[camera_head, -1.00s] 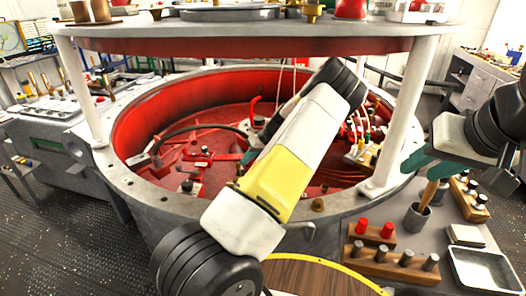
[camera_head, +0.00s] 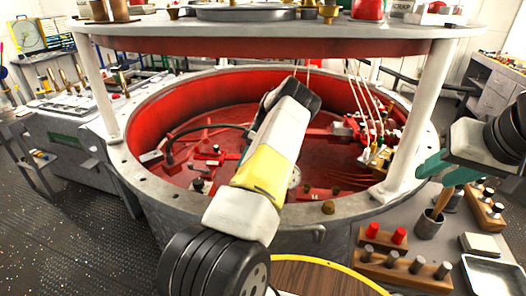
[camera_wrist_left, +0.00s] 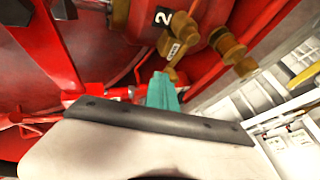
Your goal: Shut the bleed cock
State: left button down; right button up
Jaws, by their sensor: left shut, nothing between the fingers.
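In the left wrist view, brass fittings with a lever-like stem (camera_wrist_left: 172,72) hang from red pipework, close to a plate marked 2 (camera_wrist_left: 163,18) and a small lettered tag (camera_wrist_left: 174,48). I cannot tell for certain which of these is the bleed cock, or its setting. My left gripper (camera_wrist_left: 163,84) is shut and empty, its teal fingers just below the brass stem; I cannot tell if they touch. In the head view my left arm hides that gripper inside the red-lined tub (camera_head: 150,122). My right gripper (camera_head: 430,172) is over the side bench at right, its fingers seen edge-on.
A grey ring shelf (camera_head: 230,32) on white posts (camera_head: 420,110) stands over the tub. Pale lines hang into the tub. On the right bench are a cup (camera_head: 428,224), peg blocks (camera_head: 402,270) and a metal tray (camera_head: 492,275). A round wooden top (camera_head: 315,280) is in front.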

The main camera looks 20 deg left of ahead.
pick_arm(q)
jog(key=shift+s+a+n+g+h, duration=0.2)
jog(key=shift+s+n+h, duration=0.2)
jog(key=shift+n, duration=0.4)
jog(key=shift+s+a+n+g+h, duration=0.2)
jog(key=shift+s+n+h, duration=0.2)
jog(key=shift+n, duration=0.4)
jog(key=shift+r, duration=0.1)
jog(key=v, duration=0.7)
jog(key=shift+w+r, duration=0.2)
